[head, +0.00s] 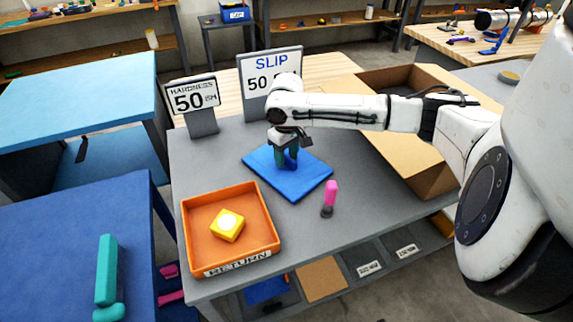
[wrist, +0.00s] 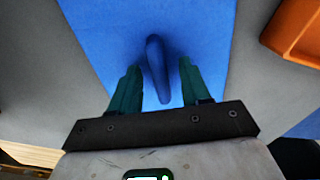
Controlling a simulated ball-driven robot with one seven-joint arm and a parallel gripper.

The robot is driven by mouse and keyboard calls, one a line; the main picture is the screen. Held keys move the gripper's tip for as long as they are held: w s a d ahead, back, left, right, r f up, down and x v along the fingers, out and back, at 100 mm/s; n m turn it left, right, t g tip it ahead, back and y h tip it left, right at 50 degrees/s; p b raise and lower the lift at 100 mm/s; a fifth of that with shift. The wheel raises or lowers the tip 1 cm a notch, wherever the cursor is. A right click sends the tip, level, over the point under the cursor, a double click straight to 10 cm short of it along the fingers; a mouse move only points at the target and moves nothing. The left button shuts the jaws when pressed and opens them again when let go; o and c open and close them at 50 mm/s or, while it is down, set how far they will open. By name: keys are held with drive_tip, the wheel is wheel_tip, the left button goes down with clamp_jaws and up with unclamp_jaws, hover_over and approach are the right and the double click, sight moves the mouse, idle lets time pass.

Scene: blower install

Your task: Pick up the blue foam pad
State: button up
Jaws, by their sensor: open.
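The blue foam pad (head: 311,184) lies flat on the grey table, with a blue upright handle (wrist: 157,70) standing up from it in the wrist view. The pad also fills the middle of the wrist view (wrist: 213,40). My gripper (head: 287,157) points down over the pad's middle. Its two teal fingers stand open, one on each side of the handle, with a gap visible on both sides. In the head view the fingers mostly hide the handle. I cannot tell how close the fingertips are to the pad's surface.
An orange RETURN tray (head: 272,229) holding a yellow block (head: 227,225) sits at front left. A pink-topped peg (head: 330,197) stands right of the pad. An open cardboard box (head: 440,178) is at right. SLIP (head: 270,83) and HARDNESS (head: 194,97) signs stand behind.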

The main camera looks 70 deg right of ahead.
drive_tip(key=shift+c, duration=0.4)
clamp_jaws()
